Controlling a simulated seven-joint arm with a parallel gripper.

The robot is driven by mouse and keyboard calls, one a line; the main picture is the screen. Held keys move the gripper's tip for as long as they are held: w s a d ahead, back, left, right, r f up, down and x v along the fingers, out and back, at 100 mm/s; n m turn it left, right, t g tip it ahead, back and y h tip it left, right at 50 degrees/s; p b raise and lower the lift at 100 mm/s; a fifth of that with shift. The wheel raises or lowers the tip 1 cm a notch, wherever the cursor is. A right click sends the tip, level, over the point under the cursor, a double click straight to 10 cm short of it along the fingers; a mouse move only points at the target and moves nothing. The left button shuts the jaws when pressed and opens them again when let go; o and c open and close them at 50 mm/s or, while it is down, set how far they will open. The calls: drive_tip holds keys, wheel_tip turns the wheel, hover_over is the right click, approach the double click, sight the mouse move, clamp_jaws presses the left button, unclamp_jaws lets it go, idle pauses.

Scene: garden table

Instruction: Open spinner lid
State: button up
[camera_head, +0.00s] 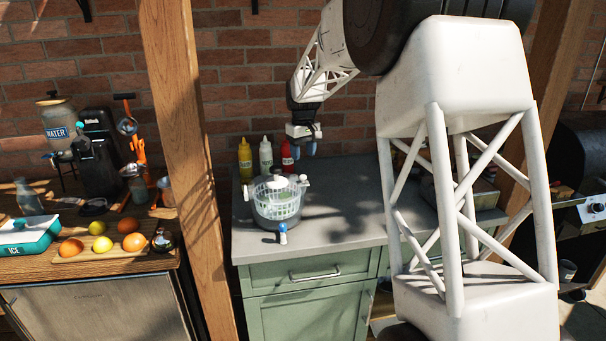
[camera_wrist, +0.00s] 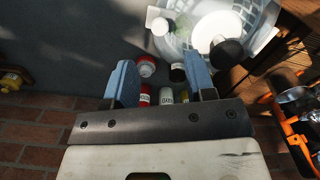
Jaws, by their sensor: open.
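The salad spinner (camera_head: 292,222) stands on the grey counter, a clear bowl with a white slotted basket (camera_head: 283,205) inside. White knob-like parts show at its rim, one at the right (camera_head: 303,180). Whether a clear lid lies on top is hard to tell. In the wrist view the spinner (camera_wrist: 245,14) is cut off at the top right, with white and dark round parts on it. My gripper (camera_head: 304,146) hangs above and behind the spinner, slightly to its right, apart from it. In the wrist view its blue fingers (camera_wrist: 165,80) are spread with nothing gripped between them.
Yellow (camera_head: 245,160), white (camera_head: 266,157) and red (camera_head: 287,157) bottles stand close behind the spinner, below my gripper. A small blue-and-white item (camera_head: 283,234) is in front. A wooden post (camera_head: 180,130) rises at the left. The counter (camera_head: 345,215) is clear right of the spinner.

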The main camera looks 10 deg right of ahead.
sight(303, 176)
drive_tip(key=shift+f, duration=0.1)
drive_tip(key=shift+f, duration=3.75)
clamp_jaws()
